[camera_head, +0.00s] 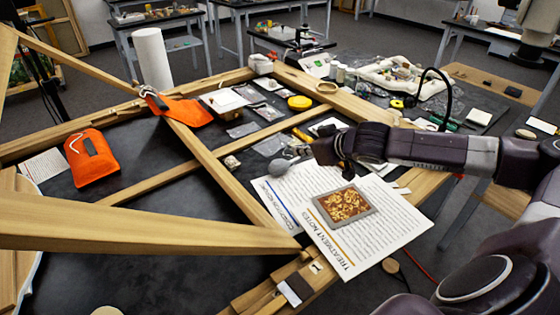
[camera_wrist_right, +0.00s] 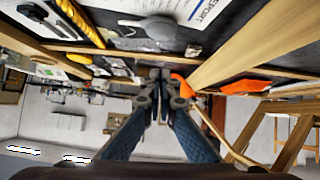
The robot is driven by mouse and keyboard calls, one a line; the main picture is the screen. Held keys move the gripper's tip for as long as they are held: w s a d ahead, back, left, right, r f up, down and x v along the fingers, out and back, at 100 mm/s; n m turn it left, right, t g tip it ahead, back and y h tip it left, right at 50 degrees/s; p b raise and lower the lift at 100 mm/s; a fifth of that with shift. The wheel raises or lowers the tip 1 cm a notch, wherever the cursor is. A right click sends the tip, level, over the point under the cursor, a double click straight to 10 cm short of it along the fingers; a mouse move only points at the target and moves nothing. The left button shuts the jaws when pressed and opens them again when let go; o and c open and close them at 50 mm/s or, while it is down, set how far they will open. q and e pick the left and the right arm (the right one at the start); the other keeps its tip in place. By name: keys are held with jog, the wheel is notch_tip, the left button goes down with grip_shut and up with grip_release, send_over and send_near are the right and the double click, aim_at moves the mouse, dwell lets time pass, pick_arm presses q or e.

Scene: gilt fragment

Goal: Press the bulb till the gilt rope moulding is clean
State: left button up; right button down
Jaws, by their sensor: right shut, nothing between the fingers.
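The grey bulb (camera_head: 279,167) lies on its side at the upper edge of the printed sheets, its narrow tip pointing right. It also shows in the right wrist view (camera_wrist_right: 160,27), near the top. The gilt fragment (camera_head: 344,204), gold with brown patches, lies in a shallow grey tray on the treatment notes. Single strands of rope moulding are too small to tell. My right gripper (camera_head: 318,152) is just right of and above the bulb in the head view, apart from it. Its fingers are shut and empty in the wrist view (camera_wrist_right: 163,78). My left gripper is out of view.
Wooden bars (camera_head: 215,165) cross the dark table on the left. Orange pouches (camera_head: 92,157) lie among them. A yellow disc (camera_head: 299,102) and small bags lie behind the bulb. The treatment notes sheet (camera_head: 372,243) extends toward the front edge.

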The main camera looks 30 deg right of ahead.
jog(key=p, duration=0.3)
send_over(278, 164)
jog(key=s, duration=0.3)
notch_tip(278, 164, down, 5)
jog(key=f, duration=0.2)
jog(key=w+f, duration=0.1)
jog(key=shift+w+d+f, duration=0.1)
jog(key=shift+d+f, duration=0.15)
jog(key=shift+f, duration=0.6)
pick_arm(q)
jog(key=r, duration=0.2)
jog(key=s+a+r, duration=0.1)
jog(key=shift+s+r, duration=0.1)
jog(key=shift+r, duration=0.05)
